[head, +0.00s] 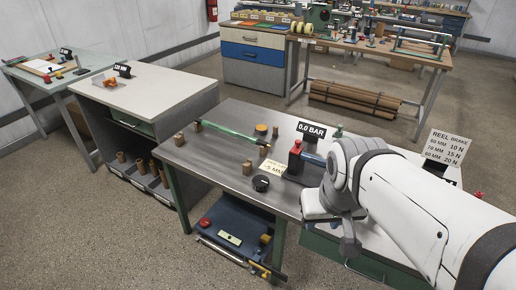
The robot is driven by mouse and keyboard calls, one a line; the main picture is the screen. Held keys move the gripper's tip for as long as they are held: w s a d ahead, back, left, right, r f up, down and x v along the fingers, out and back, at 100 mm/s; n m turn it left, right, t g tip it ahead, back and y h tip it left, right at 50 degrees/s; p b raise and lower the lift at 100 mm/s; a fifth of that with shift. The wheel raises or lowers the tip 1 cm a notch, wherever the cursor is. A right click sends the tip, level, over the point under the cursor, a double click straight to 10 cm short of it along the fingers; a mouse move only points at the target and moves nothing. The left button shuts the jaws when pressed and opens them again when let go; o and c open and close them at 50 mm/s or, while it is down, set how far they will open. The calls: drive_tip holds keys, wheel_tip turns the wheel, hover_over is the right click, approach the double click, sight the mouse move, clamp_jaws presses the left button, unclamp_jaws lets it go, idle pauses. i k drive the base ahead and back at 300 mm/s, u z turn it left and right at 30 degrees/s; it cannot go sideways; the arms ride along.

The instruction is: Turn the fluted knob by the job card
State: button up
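A small cream job card (274,168) with black print reading about "5 MM" lies on the grey bench top (222,160). A dark round knob (261,183) sits on the bench just in front of the card, to its lower left. It looks like the fluted knob, but its flutes are too small to make out. My gripper (348,243) hangs at the end of my white arm, over the bench's front right part. It is to the right of the knob and apart from it. Its fingers are small and partly hidden, so their opening does not show.
A black "0.0 BAR" sign (311,131) and a red-capped fitting (295,148) stand behind the card. A green-tinted bar (227,130) runs along the bench's back left. A "REEL BRAKE" board (447,149) stands at right. Open floor (100,225) lies at left.

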sight(260, 183)
drive_tip(key=u, duration=0.05)
drive_tip(key=i, duration=0.95)
drive_tip(key=z, duration=0.05)
